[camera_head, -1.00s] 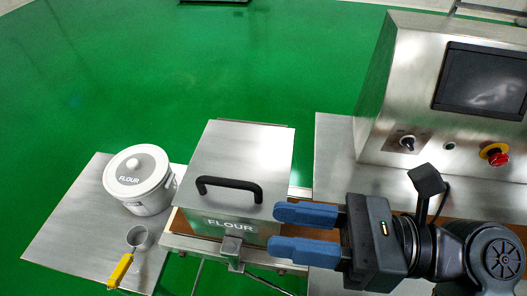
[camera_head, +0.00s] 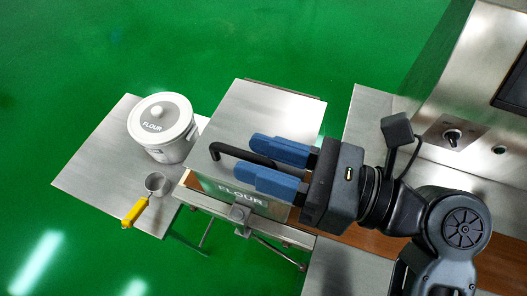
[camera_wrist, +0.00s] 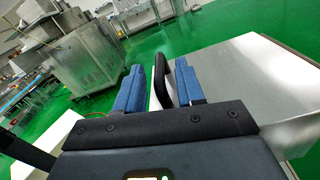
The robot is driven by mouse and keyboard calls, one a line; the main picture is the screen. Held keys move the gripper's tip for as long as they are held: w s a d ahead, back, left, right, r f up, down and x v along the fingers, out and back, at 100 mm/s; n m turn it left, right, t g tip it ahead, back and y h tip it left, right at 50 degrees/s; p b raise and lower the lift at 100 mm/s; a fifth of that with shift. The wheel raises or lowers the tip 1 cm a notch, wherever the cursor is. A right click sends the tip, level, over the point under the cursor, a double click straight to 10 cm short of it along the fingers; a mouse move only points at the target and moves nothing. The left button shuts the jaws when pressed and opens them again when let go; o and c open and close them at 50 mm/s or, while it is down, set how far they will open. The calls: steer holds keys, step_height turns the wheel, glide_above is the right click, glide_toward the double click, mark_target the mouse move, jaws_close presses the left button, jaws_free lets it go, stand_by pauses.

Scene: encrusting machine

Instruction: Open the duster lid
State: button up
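The duster is a steel box marked FLOUR with a flat steel lid (camera_head: 262,112); the lid is closed. A black bar handle (camera_head: 232,153) runs along the lid's front part. My gripper (camera_head: 245,160) is open, its two blue fingers pointing left over the lid, one on each side of the handle. In the wrist view, the handle (camera_wrist: 161,78) stands between the two fingers (camera_wrist: 155,85), nearer the right one, with gaps showing. The lid (camera_wrist: 240,80) fills the right of that view. Part of the handle is hidden behind the fingers in the head view.
A white lidded FLOUR pot (camera_head: 163,127) and a metal scoop with a yellow handle (camera_head: 135,212) are on the steel side table (camera_head: 98,165) at left. A steel machine panel (camera_head: 470,110) with a knob stands at right. Green floor lies beyond.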

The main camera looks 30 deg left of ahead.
steer(key=shift+a, duration=0.2)
steer(key=shift+c, duration=0.2)
steer(key=shift+s, duration=0.1)
jaws_close()
